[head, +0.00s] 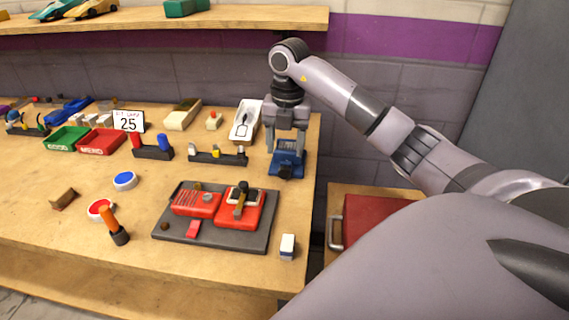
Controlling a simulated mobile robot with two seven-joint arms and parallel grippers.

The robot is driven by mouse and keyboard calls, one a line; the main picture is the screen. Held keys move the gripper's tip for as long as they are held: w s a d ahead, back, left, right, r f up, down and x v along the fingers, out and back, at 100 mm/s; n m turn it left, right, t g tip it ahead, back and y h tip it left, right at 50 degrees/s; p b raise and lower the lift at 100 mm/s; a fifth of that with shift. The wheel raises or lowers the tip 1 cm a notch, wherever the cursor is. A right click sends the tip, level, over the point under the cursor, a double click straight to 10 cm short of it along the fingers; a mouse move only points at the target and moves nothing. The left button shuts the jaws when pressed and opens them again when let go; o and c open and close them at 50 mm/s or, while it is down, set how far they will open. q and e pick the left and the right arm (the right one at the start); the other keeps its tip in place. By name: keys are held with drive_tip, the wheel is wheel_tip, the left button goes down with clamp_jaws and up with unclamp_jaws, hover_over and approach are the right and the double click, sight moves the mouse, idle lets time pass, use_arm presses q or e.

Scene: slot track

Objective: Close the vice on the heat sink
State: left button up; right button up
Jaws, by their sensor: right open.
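A small blue vice (286,168) stands near the right end of the workbench, towards the back. A blue ribbed block that looks like the heat sink (288,146) sits at the top of the vice; I cannot tell how close the vice jaws are to it. My right gripper (285,148) points straight down over the vice. Its fingers are open, one on each side of the ribbed block, with no clear contact. A dark part shows at the vice's front, low down. My left gripper is out of view.
A dark tray (261,238) with red parts lies in front of the vice. A white tray (244,122) and a tool rack (217,157) stand left of the vice. The bench's right edge is close by.

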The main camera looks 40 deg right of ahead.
sight(285, 168)
wheel_tip(285, 168, down, 7)
drive_tip(key=shift+w, duration=0.1)
idle(0.3)
drive_tip(key=shift+c, duration=0.3)
drive_tip(key=c, duration=1)
